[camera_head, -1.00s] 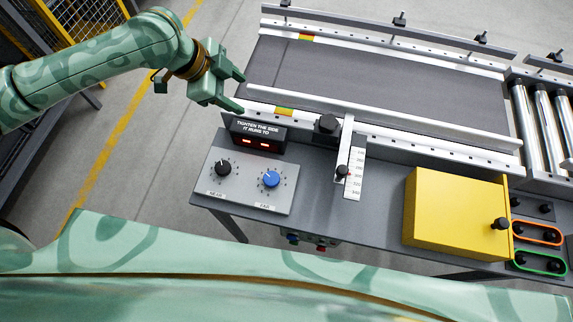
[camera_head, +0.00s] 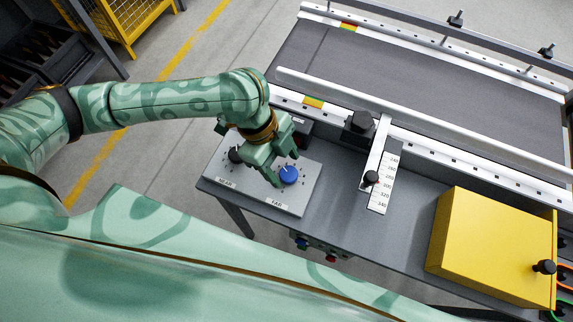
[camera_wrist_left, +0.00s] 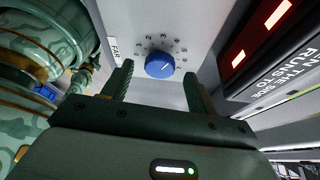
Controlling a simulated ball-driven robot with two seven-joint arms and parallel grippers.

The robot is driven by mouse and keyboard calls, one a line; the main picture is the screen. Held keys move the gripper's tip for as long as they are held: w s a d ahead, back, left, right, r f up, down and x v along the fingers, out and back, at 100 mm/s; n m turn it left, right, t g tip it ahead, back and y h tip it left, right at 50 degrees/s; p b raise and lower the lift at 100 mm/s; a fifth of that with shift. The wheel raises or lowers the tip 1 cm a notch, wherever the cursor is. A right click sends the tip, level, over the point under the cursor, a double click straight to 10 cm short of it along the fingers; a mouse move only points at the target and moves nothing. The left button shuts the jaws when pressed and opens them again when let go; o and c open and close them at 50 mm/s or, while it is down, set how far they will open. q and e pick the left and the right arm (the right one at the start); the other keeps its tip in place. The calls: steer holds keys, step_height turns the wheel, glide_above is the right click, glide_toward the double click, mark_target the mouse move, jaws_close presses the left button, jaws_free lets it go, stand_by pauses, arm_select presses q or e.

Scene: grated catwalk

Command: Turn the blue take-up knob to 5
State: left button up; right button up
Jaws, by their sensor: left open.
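The blue take-up knob (camera_head: 289,175) sits on the light grey panel (camera_head: 245,190), above the FAR label. In the left wrist view the blue knob (camera_wrist_left: 160,66) shows beyond the fingertips, ringed by a printed number scale. Its white mark points toward the upper right; the exact number is hard to read. My left gripper (camera_head: 286,168) is open, with its fingers reaching down around the near side of the knob. In the left wrist view the open fingers (camera_wrist_left: 158,72) lie on either side of it; contact cannot be told. My right gripper is not in view.
The sign with red lit bars (camera_wrist_left: 256,35) stands behind the panel. A yellow box (camera_head: 490,245), a scale with a slider (camera_head: 381,185) and a conveyor (camera_head: 420,100) lie to the right.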

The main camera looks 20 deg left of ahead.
arm_select(q)
steer(key=shift+d+f, duration=0.25)
steer(key=shift+f, duration=0.45)
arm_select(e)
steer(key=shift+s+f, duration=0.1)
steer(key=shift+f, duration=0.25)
arm_select(q)
steer(key=c, duration=1)
steer(key=shift+r+m+p, duration=0.25)
steer(key=shift+m+p, duration=0.25)
steer(key=shift+p, duration=0.2)
steer(key=shift+w+m+g+y+p, duration=0.1)
steer(key=shift+m+g+y+p, duration=0.25)
steer(key=shift+m+p, duration=0.35)
steer(key=shift+w+d+f+m+g+p, duration=0.1)
steer(key=shift+m+g+p, duration=0.2)
steer(key=shift+m+p, duration=0.35)
steer(key=shift+d+f+m+g+p, duration=0.1)
steer(key=shift+m+g+p, duration=0.2)
steer(key=shift+m, duration=0.65)
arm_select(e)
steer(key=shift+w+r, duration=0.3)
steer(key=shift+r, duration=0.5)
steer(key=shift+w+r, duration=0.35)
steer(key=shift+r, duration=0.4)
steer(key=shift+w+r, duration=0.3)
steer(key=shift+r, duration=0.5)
